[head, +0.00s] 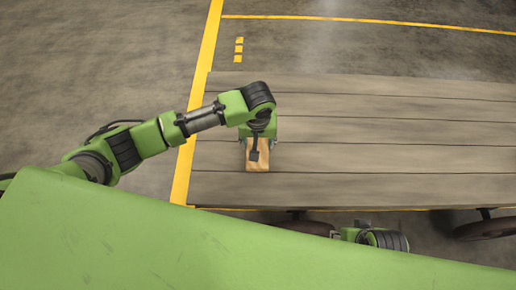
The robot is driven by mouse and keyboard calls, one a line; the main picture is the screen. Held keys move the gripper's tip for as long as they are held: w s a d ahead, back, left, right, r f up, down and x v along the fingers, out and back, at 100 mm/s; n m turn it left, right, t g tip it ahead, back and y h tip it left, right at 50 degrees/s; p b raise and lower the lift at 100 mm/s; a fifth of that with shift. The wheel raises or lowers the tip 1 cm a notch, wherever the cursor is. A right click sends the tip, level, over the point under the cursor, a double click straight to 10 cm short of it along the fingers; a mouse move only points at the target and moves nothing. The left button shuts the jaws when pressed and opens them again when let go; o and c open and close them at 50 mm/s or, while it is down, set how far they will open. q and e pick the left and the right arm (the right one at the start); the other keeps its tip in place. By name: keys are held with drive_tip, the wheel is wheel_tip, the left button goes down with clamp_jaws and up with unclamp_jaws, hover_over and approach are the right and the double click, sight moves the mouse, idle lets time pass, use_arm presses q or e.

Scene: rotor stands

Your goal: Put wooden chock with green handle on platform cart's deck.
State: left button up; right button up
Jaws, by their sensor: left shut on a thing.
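The wooden chock (251,164) is at the left part of the platform cart's deck (400,160), seen from above. My left gripper (258,151) is shut on it, and the gripper and wrist cover much of the chock. Its green handle is hard to tell apart from my green gripper parts. I cannot tell whether the chock touches the deck boards or hangs just above them. My right arm shows only a small part at the bottom, and its gripper is not in view.
The deck is bare grey-brown planks with wide free room to the right. Dark wheels (487,228) show under its near edge. Yellow lines (203,75) mark the concrete floor to the left and behind. My green body fills the bottom.

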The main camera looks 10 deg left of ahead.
sight(258, 148)
use_arm(q)
drive_tip(key=shift+w+f, duration=0.3)
drive_tip(key=shift+f, duration=0.05)
drive_tip(key=shift+f+b, duration=0.55)
drive_tip(key=shift+f, duration=0.95)
use_arm(e)
drive_tip(key=v, duration=0.4)
drive_tip(key=shift+w+r, duration=0.15)
drive_tip(key=shift+r, duration=0.35)
use_arm(q)
drive_tip(key=shift+f, duration=0.1)
drive_tip(key=o, duration=1.4)
drive_tip(key=shift+c, duration=0.2)
use_arm(e)
drive_tip(key=shift+f, duration=0.15)
